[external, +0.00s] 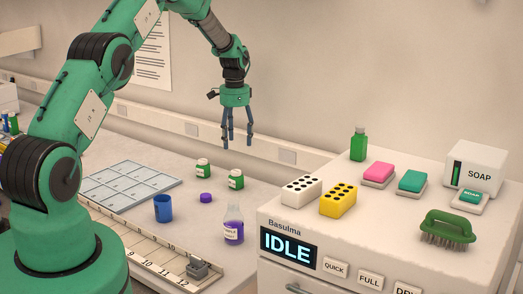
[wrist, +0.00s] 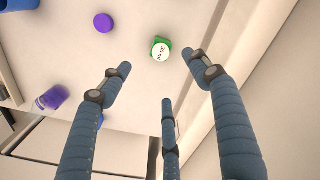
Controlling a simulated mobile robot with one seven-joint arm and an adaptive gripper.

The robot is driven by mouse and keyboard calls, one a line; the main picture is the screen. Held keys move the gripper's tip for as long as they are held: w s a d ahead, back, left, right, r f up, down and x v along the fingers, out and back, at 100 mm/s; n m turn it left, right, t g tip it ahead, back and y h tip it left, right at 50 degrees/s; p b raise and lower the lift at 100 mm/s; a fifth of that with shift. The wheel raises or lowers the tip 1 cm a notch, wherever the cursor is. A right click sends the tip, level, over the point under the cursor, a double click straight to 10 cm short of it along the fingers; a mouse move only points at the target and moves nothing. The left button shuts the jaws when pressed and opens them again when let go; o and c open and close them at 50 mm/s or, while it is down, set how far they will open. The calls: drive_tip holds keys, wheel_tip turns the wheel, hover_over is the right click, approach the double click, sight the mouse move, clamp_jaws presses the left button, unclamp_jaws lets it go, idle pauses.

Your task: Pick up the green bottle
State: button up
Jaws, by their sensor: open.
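A green bottle (external: 358,146) with a dark green cap stands upright on the white machine's top, near the back. Two small green jars with pale lids stand on the bench, one at the left (external: 203,169) and one at the right (external: 236,180). My three-finger gripper (external: 238,138) hangs open and empty above the bench, fingers down, apart from everything. It also shows in the wrist view (wrist: 160,75).
A purple flask (external: 233,226), blue cup (external: 163,208), purple cap (external: 205,198) and grey-blue tray (external: 130,186) are on the bench. The machine (external: 390,235) rises at right, topped with domino-like blocks (external: 338,201), sponges, a soap box (external: 475,168) and a green brush (external: 447,228).

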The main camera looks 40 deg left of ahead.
sight(236, 171)
drive_tip(key=shift+f, duration=0.1)
drive_tip(key=shift+f+p, duration=0.45)
drive_tip(key=shift+f, duration=3.75)
drive_tip(key=shift+a+f+p, duration=0.1)
drive_tip(key=shift+f+p, duration=0.5)
drive_tip(key=shift+f, duration=2)
drive_tip(key=c, duration=1.2)
